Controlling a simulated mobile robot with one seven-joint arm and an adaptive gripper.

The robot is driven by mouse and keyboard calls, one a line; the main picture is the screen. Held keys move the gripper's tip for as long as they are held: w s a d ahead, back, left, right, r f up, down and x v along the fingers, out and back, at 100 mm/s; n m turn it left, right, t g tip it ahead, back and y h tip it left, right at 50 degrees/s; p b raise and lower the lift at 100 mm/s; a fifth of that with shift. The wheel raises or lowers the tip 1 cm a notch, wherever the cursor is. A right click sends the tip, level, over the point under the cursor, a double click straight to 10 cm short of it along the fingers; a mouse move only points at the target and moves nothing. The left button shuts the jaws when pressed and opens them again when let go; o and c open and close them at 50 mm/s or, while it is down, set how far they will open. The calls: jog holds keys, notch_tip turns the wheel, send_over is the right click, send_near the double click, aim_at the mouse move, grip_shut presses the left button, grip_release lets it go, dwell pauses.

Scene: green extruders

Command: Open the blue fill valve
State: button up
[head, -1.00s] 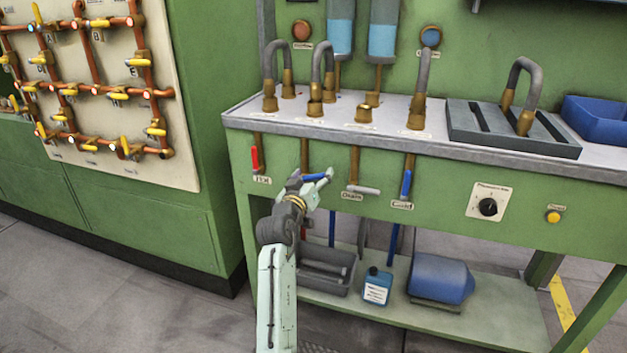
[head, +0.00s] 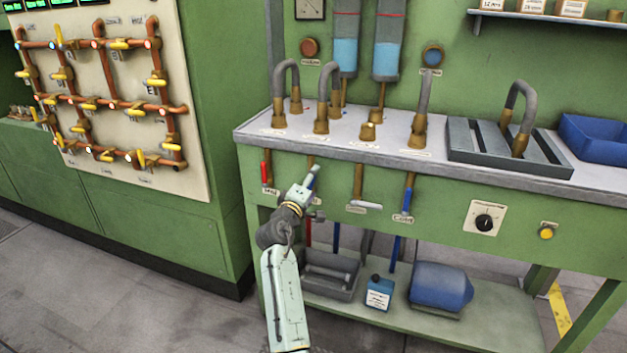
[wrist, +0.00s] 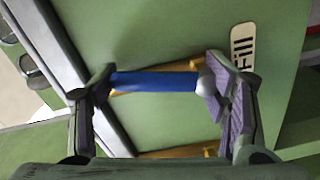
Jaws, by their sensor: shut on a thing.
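The blue fill valve handle (wrist: 155,81) spans the space between the two fingers of my gripper (wrist: 163,100) in the wrist view. Its pale rounded end touches the right finger, and its other end reaches the left finger. A label reading "Fill" (wrist: 242,52) is on the green panel beside it. In the head view my gripper (head: 312,192) is at the front of the bench, just below the brass pipe of this valve.
A red-handled valve (head: 265,173) is close on the left. The white-handled drain valve (head: 364,205) and another blue-handled valve (head: 406,202) are on the right. The bench top (head: 395,150) overhangs these valves. A grey bin (head: 328,275) and blue bottle (head: 379,292) stand on the lower shelf.

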jog(key=shift+w+a+r+n+p, duration=0.1)
jog(key=shift+a+n+p, duration=0.25)
jog(key=shift+n, duration=0.45)
jog(key=shift+w+a+n+p, duration=0.15)
jog(key=shift+n+p, duration=0.25)
jog(key=shift+n, duration=0.4)
jog(key=shift+s+a, duration=0.1)
jog(key=o, duration=1.7)
jog(key=shift+s, duration=0.1)
jog(key=v, duration=1.1)
jog(key=shift+s, duration=0.35)
jog(key=shift+a, duration=0.1)
